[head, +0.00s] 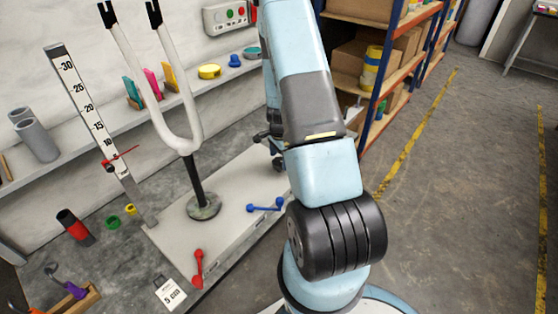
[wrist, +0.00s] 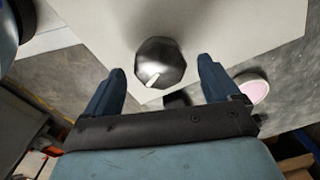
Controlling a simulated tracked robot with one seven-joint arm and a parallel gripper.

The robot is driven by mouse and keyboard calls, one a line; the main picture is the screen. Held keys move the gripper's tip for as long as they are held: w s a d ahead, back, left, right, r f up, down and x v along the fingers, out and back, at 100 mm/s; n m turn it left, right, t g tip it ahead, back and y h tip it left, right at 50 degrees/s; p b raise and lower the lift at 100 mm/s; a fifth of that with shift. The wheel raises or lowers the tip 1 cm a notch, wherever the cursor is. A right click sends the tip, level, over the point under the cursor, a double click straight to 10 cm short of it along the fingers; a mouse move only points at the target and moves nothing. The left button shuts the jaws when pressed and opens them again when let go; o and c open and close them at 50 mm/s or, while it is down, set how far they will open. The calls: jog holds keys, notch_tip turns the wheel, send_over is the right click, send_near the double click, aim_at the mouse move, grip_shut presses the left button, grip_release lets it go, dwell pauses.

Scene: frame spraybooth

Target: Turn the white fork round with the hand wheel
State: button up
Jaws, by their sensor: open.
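The white fork (head: 180,120) stands upright on a black stem with a round foot, on a pale base plate (head: 170,237). Its two prongs end in black tips. In the wrist view a dark, shiny, many-sided knob (wrist: 160,62) with a white mark, apparently the hand wheel, sits on a pale surface. My gripper (wrist: 160,85) is open and empty, its two blue fingers on either side of the knob's near side in the picture, with gaps showing. I cannot tell their height above it. In the head view my arm hides most of the gripper.
A scale post (head: 90,115) with a red pointer stands left of the fork. Red (head: 198,268) and blue (head: 265,205) levers are on the plate's front side and top. A wall shelf (head: 215,88) holds small coloured things.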

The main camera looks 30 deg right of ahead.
jog(key=shift+f, duration=0.75)
jog(key=c, duration=1.1)
